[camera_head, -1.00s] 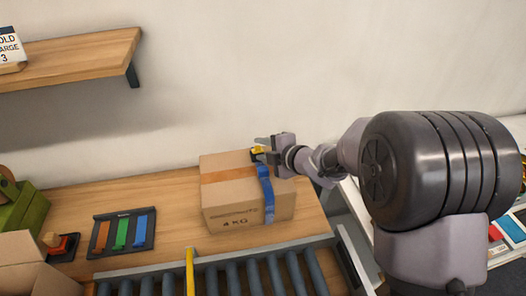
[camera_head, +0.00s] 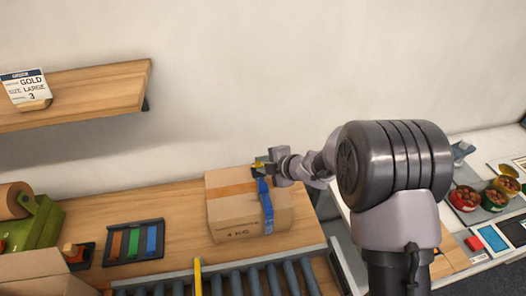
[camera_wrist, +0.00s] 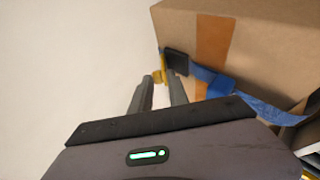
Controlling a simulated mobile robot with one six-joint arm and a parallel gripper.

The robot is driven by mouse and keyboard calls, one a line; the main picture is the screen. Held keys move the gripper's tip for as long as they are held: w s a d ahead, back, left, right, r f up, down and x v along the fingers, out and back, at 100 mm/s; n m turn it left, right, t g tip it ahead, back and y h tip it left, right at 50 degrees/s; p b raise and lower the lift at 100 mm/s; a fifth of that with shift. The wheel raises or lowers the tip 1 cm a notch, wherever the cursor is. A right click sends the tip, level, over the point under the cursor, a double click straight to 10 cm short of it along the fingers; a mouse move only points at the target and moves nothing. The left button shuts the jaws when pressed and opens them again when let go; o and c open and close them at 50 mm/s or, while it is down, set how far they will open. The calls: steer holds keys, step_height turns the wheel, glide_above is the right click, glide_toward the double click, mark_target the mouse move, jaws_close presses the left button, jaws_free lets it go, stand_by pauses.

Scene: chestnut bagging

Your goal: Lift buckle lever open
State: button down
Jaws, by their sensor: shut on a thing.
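A cardboard box (camera_head: 232,212) marked 4 KG stands on the wooden bench, with an orange tape band across its top. A blue strap (camera_head: 266,205) runs over its top and down the front. A buckle with a dark body (camera_wrist: 177,63) and a yellow lever (camera_wrist: 159,70) sits at the box's edge in the wrist view. My gripper (camera_wrist: 160,84) is at the buckle, its grey fingers close together at the yellow lever. It is shut on the lever, though the exact contact is small in the picture. In the head view my gripper (camera_head: 262,168) is at the box's back right top.
A roller conveyor (camera_head: 245,278) runs along the bench front, with a yellow post (camera_head: 198,277). A rack of coloured strips (camera_head: 134,243) lies left of the box. A shelf (camera_head: 90,92) is on the wall. Bowls of chestnuts (camera_head: 465,198) stand at the right.

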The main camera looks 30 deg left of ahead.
steer(key=shift+w+a+r+g+h+p, duration=0.2)
steer(key=shift+r+p, duration=0.2)
steer(key=shift+p, duration=1.25)
steer(key=shift+w+a+r+g+h+p, duration=0.1)
steer(key=shift+r+g+h+p, duration=0.2)
steer(key=shift+p, duration=1.3)
steer(key=shift+w+a+r+g+p, duration=0.15)
steer(key=shift+r+p, duration=0.3)
steer(key=shift+p, duration=1.2)
steer(key=p, duration=0.4)
steer(key=shift+w+a+f, duration=0.1)
steer(key=shift+w, duration=0.05)
steer(key=shift+f+m+h+p, duration=0.3)
steer(key=shift+h+p, duration=0.1)
steer(key=shift+p, duration=0.45)
steer(key=shift+f+g, duration=0.25)
steer(key=c, duration=1.4)
jaws_free()
steer(key=p+v, duration=0.1)
steer(key=v, duration=1.6)
steer(key=shift+r, duration=0.2)
